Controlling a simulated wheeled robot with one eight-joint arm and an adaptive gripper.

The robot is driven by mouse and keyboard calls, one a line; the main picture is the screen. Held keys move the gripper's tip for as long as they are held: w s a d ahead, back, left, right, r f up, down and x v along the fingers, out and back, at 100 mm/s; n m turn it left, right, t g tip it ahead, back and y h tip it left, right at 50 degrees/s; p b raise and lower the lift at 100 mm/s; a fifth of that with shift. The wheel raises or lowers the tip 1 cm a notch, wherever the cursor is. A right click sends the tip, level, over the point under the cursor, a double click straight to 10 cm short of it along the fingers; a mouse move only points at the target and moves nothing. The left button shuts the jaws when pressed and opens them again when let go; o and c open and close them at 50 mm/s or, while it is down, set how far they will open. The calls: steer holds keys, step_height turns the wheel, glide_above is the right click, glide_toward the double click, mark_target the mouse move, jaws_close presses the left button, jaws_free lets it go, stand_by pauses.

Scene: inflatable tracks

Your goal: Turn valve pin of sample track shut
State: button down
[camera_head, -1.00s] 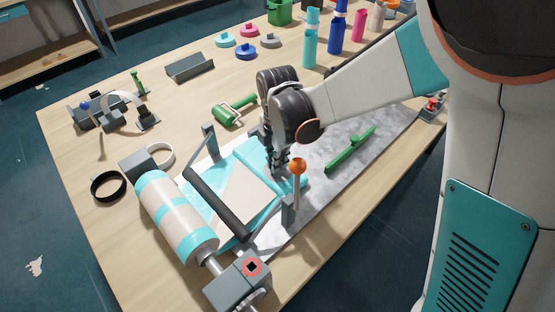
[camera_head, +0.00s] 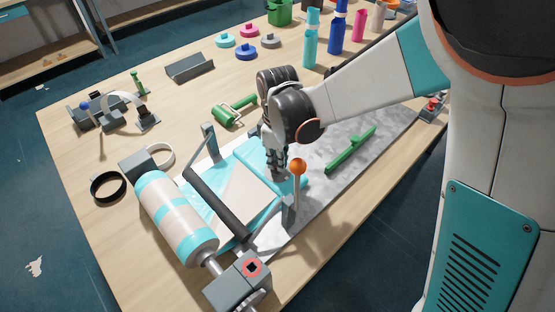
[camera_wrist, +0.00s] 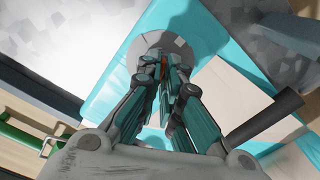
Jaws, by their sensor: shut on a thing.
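The sample track (camera_head: 245,190) is a teal and cream sheet lying on the grey mat (camera_head: 345,185), and it fills much of the wrist view (camera_wrist: 112,85). A round grey valve base (camera_wrist: 190,38) sits on its teal part in the wrist view. My gripper (camera_head: 279,170) points down at the track's teal end. In the wrist view its fingertips (camera_wrist: 168,66) are closed together over the valve base. A small orange-brown bit of the valve pin (camera_wrist: 163,68) shows between them; the fingers hide most of it, so its angle cannot be read.
An orange-knobbed lever (camera_head: 298,168) stands close to the right of my gripper. A dark roller bar (camera_head: 217,203) crosses the track, and a striped roll (camera_head: 175,217) lies at the left. A green bar (camera_head: 350,150) lies on the mat to the right.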

steer(key=m, duration=0.4)
steer(key=shift+s+m, duration=0.15)
steer(key=shift+m, duration=0.55)
steer(key=c, duration=1.8)
jaws_free()
steer(key=shift+s, duration=0.1)
steer(key=shift+r, duration=0.5)
step_height(320, 180, up, 6)
steer(key=shift+r, duration=0.25)
